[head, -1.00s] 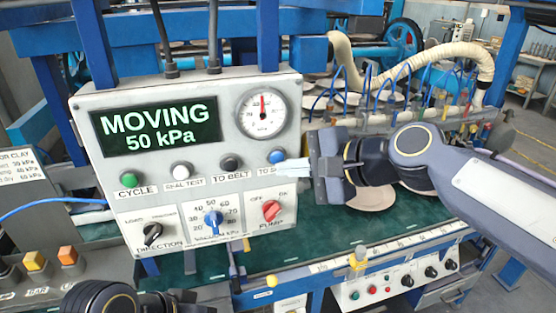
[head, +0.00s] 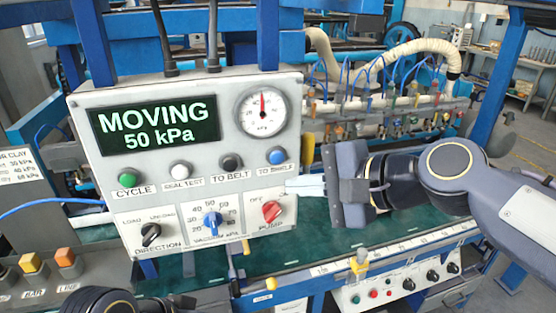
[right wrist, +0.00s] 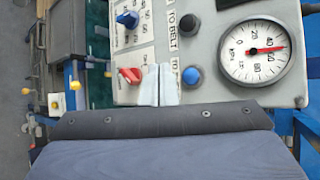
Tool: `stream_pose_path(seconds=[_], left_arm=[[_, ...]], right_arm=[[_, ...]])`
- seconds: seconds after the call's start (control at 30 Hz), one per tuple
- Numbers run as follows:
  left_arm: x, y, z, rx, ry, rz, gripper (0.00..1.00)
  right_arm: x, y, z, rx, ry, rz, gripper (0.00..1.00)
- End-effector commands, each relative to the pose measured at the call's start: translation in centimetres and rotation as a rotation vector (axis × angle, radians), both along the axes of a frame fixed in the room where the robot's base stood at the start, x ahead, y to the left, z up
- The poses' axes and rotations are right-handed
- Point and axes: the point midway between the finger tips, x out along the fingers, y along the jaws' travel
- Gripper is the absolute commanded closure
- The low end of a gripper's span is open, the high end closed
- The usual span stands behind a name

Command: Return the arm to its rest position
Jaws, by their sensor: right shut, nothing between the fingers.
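My right gripper (head: 304,185) is shut and empty, just right of the control panel (head: 225,90), its fingertips pointing left near the panel's right edge. In the right wrist view its closed fingers (right wrist: 159,85) show against the panel, between the red pump knob (right wrist: 130,76) and the blue button (right wrist: 191,76). In the head view the blue button (head: 277,156) sits above the fingertips and is uncovered. The display (head: 154,127) reads MOVING, 50 kPa. A dark rounded part of my left arm (head: 95,302) shows at the bottom left; the left gripper is not visible.
The round gauge (head: 263,111) is at the panel's upper right. Behind stand a blue frame and a row of hoses and valves (head: 390,115). A green surface (head: 330,238) lies below my right arm. A lower switch box (head: 400,285) is at the bottom right.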

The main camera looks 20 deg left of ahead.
Motion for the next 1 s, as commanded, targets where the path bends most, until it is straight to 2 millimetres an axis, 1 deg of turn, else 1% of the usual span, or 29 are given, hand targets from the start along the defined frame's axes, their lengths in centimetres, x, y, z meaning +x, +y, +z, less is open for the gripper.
stream_pose_path(seconds=[0.33, 0.4, 0.47, 0.57, 0.6, 0.67, 0.7, 0.77, 0.8, 0.87, 0.9, 1.0], left_arm=[[0.0, 0.0, 0.0, 0.0, 0.0, 0.0, 1.0], [0.0, 0.0, 0.0, 0.0, 0.0, 0.0, 1.0], [0.0, 0.0, 0.0, 0.0, 0.0, 0.0, 1.0], [0.0, 0.0, 0.0, 0.0, 0.0, 0.0, 1.0], [0.0, 0.0, 0.0, 0.0, 0.0, 0.0, 1.0], [0.0, 0.0, 0.0, 0.0, 0.0, 0.0, 1.0], [0.0, 0.0, 0.0, 0.0, 0.0, 0.0, 1.0], [0.0, 0.0, 0.0, 0.0, 0.0, 0.0, 1.0], [0.0, 0.0, 0.0, 0.0, 0.0, 0.0, 1.0], [0.0, 0.0, 0.0, 0.0, 0.0, 0.0, 1.0], [0.0, 0.0, 0.0, 0.0, 0.0, 0.0, 1.0], [0.0, 0.0, 0.0, 0.0, 0.0, 0.0, 1.0]], right_arm=[[0.0, 0.0, 0.0, -0.002, -0.001, 0.0, 1.0], [0.0, -0.8, -0.3, -0.014, -0.015, -0.004, 1.0], [0.0, -2.3, -0.9, -0.044, -0.045, -0.013, 1.0], [-0.2, -7.0, -2.9, -0.139, -0.132, -0.035, 1.0], [-0.6, -9.4, -4.1, -0.195, -0.176, -0.042, 1.0], [-1.6, -13.3, -6.2, -0.292, -0.241, -0.05, 1.0], [-2.5, -15.9, -7.8, -0.359, -0.278, -0.05, 1.0], [-4.1, -19.4, -10.3, -0.462, -0.326, -0.045, 1.0], [-5.4, -21.5, -12.0, -0.528, -0.351, -0.036, 1.0], [-7.4, -24.2, -14.4, -0.621, -0.378, -0.016, 1.0], [-8.8, -25.6, -16.0, -0.676, -0.392, -0.001, 1.0], [-11.8, -28.1, -19.2, -0.785, -0.411, 0.043, 1.0]])
